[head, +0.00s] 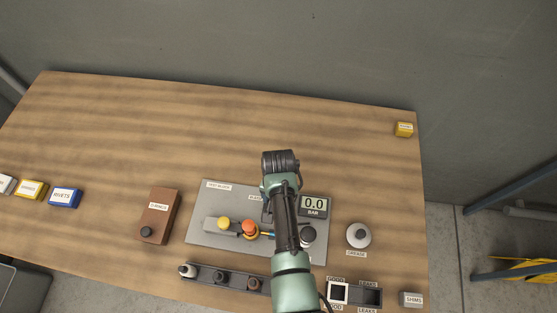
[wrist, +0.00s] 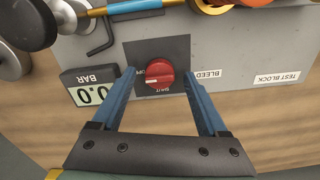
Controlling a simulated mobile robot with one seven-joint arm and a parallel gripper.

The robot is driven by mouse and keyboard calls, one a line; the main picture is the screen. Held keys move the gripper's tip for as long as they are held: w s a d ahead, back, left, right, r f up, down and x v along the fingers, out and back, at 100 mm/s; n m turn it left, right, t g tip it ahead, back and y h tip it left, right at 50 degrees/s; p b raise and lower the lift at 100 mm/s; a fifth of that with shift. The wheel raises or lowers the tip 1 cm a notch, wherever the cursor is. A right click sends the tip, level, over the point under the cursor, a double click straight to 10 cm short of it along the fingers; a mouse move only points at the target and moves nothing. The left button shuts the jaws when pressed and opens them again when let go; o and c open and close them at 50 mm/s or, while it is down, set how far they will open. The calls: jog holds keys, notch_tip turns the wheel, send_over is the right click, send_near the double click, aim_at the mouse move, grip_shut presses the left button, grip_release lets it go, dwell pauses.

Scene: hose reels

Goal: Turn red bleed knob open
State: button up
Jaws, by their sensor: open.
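The red bleed knob (wrist: 159,77) sits on a dark square plate on the grey test block (wrist: 230,60), in the wrist view. Its white pointer line points to the left in that view, with "SHUT" printed below the knob and "OP…" at its upper left. My gripper (wrist: 157,82) is open, with one blue finger on each side of the knob and a gap on both sides. I cannot tell the height of the fingertips over the plate. In the head view my arm hides the knob over the test block (head: 215,192).
A display (head: 314,206) reads 0.0 BAR beside the knob. Nearby on the block are a yellow knob (head: 223,223), an orange-red knob (head: 249,227) and a black knob (head: 307,235). A hex key (wrist: 102,36) lies close to the knob plate.

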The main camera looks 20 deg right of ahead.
notch_tip(320, 180, up, 12)
jog(key=b, duration=0.1)
jog(key=shift+r, duration=0.25)
dwell(0.4)
